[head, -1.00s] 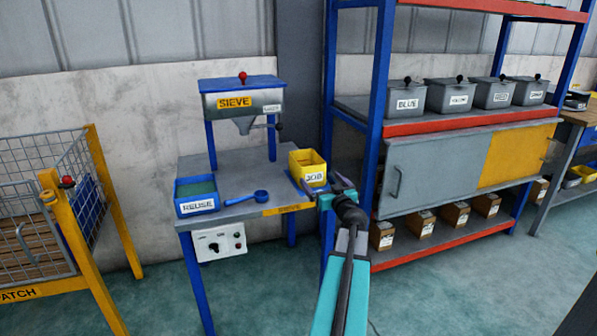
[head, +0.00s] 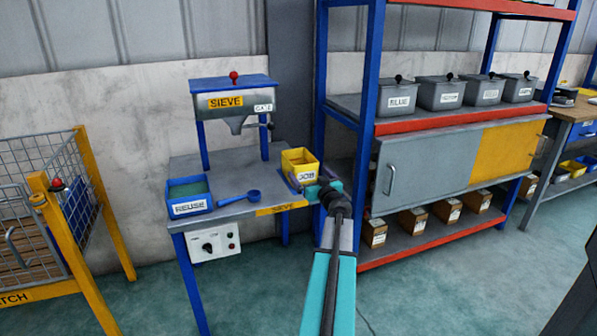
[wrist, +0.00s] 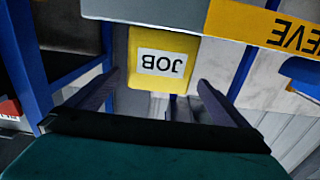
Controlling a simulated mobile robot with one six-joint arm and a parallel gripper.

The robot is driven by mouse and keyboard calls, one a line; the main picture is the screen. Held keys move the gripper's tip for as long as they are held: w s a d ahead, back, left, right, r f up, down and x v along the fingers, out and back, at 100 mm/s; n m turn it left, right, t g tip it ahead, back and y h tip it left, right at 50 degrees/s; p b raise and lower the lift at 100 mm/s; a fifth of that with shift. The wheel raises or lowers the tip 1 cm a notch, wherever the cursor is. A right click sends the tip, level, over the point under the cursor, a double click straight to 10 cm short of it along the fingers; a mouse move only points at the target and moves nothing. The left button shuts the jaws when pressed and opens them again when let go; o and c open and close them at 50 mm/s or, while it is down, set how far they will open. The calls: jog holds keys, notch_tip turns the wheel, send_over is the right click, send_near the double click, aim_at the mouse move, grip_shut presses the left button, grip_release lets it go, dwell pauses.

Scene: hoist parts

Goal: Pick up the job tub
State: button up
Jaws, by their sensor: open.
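The job tub is a yellow open box with a white JOB label, standing at the right end of the sieve bench top (head: 235,206). The tub (head: 300,158) is partly covered by my gripper (head: 311,184) in the head view. In the wrist view, the tub (wrist: 161,50) appears upside down between the two fingers of my gripper (wrist: 158,84). The gripper is open, one finger toward each side of the tub, with a gap showing on both sides. I cannot tell how far the fingertips reach along it.
A blue REUSE tray (head: 188,195) and a blue scoop (head: 240,196) lie left of the tub. The sieve hopper (head: 235,100) stands behind. A blue-posted shelf rack (head: 362,110) rises close on the right. A yellow-framed cage (head: 85,200) is at far left.

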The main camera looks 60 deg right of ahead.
aim_at(307, 170)
jog(key=shift+x, duration=1.95)
jog(key=shift+p+x, duration=0.55)
jog(key=shift+x, duration=2.05)
jog(key=shift+c, duration=0.3)
jog(key=c, duration=1.1)
jog(key=shift+r, duration=0.1)
jog(key=shift+c, duration=0.2)
jog(key=shift+r, duration=0.8)
jog(key=s+a+r+b, duration=0.1)
jog(key=s+a+r, duration=0.2)
jog(key=s+a, duration=0.7)
jog(key=shift+s+a, duration=0.25)
jog(key=shift+a, duration=0.8)
